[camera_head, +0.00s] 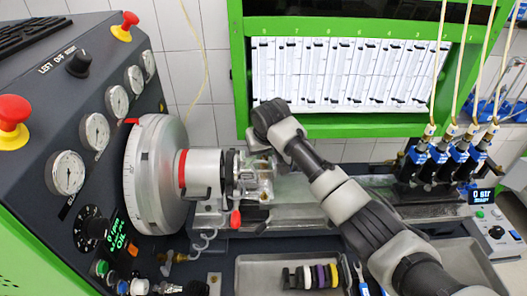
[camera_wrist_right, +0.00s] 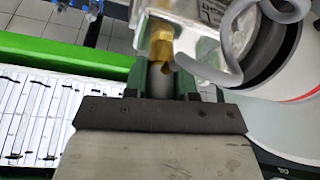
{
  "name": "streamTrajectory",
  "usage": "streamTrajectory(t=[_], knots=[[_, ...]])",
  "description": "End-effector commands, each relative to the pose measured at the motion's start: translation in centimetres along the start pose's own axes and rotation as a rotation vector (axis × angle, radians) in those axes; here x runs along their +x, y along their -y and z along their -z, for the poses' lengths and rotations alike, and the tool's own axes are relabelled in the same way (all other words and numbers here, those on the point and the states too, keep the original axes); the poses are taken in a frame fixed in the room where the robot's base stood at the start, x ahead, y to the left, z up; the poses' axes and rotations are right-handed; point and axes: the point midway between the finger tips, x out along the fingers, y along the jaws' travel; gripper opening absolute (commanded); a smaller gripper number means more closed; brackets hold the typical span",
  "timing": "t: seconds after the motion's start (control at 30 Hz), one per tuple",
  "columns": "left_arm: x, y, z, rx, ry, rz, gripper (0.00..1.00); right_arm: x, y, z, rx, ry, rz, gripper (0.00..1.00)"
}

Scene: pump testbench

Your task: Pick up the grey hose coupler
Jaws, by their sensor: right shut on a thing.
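The grey hose coupler (camera_wrist_right: 160,84) is a short grey cylinder between the two green fingers of my right gripper (camera_wrist_right: 164,76) in the right wrist view. The fingers are closed on its sides. A brass fitting (camera_wrist_right: 161,42) on the metal pump body (camera_wrist_right: 200,45) lies just beyond the coupler, in line with it. I cannot tell whether they are joined. In the head view my right wrist (camera_head: 270,116) is above and behind the pump (camera_head: 250,178), and the coupler is hidden there. My left gripper is out of view.
A large graduated disc (camera_head: 150,175) and the gauge panel (camera_head: 85,130) stand left of the pump. A green-framed rack of measuring tubes (camera_head: 345,75) is behind. A metal tray (camera_head: 255,275) with coloured rings (camera_head: 310,277) lies in front. Blue-capped injectors (camera_head: 455,160) stand at right.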

Motion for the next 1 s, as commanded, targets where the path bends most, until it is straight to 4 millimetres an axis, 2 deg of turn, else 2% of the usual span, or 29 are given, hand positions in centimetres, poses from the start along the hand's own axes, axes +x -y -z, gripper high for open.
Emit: streamTrajectory(t=[0.17, 0.37, 0.6, 0.8, 1.0], knots=[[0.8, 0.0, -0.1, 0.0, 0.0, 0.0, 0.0, -0.8, 0.0, 0.4, -0.001, -0.004, 0.001, 0.0], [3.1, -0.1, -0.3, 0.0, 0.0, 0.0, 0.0, -3.7, -0.2, 1.4, 0.0, -0.007, 0.0, 0.0], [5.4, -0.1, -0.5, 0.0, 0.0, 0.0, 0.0, -8.1, -4.1, -1.2, 0.002, -0.008, -0.001, 0.0], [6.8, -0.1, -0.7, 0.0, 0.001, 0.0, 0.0, -11.4, -6.5, -2.9, 0.0, -0.006, -0.001, 0.0], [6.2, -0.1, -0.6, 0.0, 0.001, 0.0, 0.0, -13.2, -7.8, -3.6, 0.0, -0.003, -0.002, 0.0]])
